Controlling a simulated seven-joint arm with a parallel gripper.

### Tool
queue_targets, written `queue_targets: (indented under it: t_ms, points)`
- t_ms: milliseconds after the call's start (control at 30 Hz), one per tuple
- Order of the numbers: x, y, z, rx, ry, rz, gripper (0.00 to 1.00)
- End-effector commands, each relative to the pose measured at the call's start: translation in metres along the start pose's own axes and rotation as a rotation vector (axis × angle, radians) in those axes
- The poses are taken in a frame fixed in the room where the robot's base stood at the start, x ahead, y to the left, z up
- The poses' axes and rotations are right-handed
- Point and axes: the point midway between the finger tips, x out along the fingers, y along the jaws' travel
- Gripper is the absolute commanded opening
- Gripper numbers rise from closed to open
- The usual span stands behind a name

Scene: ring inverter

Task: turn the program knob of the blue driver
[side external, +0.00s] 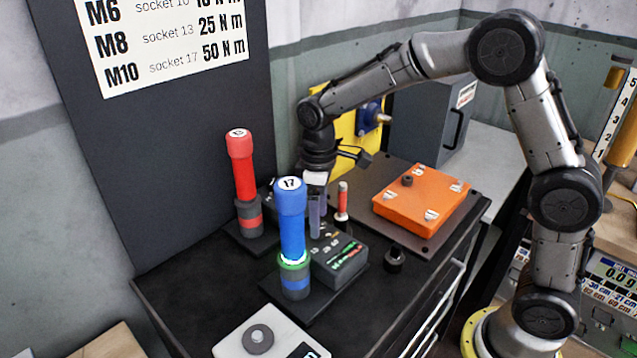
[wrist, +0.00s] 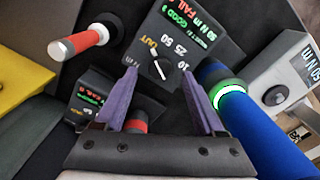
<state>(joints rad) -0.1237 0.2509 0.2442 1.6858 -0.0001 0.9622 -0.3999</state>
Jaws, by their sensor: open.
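The blue driver (side external: 291,225), marked 17, stands upright in a dark base with a lit green ring; it also shows in the wrist view (wrist: 262,142). Beside it is its dark control box (side external: 341,265), with red and green display text and a dial marked OUT, 10, 25 and 50. The program knob (wrist: 162,66) is dark with a white pointer line; its exact setting is hard to tell. My gripper (side external: 316,228) points down over the box, and its purple fingers (wrist: 158,76) are open, one on each side of the knob. Contact cannot be told.
A red driver (side external: 242,170) with its own box (wrist: 92,98) stands close behind. A red-and-white stick (side external: 343,200) stands near the gripper. An orange cover (side external: 420,200) lies right on a dark plate. A white device (side external: 232,345) is in front. A dark ring (side external: 394,262) sits near the edge.

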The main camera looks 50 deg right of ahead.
Motion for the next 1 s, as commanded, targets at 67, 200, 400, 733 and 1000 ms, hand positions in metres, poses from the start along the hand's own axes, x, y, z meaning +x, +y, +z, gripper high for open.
queue_targets:
  t_ms: [67,200,400,733,1000]
  points:
    - [-0.018,0.001,-0.002,0.0,0.008,0.003,0.71]
    - [-0.05,0.001,-0.001,0.0,0.008,0.003,0.71]
    - [-0.089,0.0,-0.001,0.0,0.006,0.003,0.71]
    - [-0.116,0.0,0.0,0.0,0.003,0.001,0.71]
    - [-0.117,0.0,0.0,0.0,0.002,0.001,0.71]
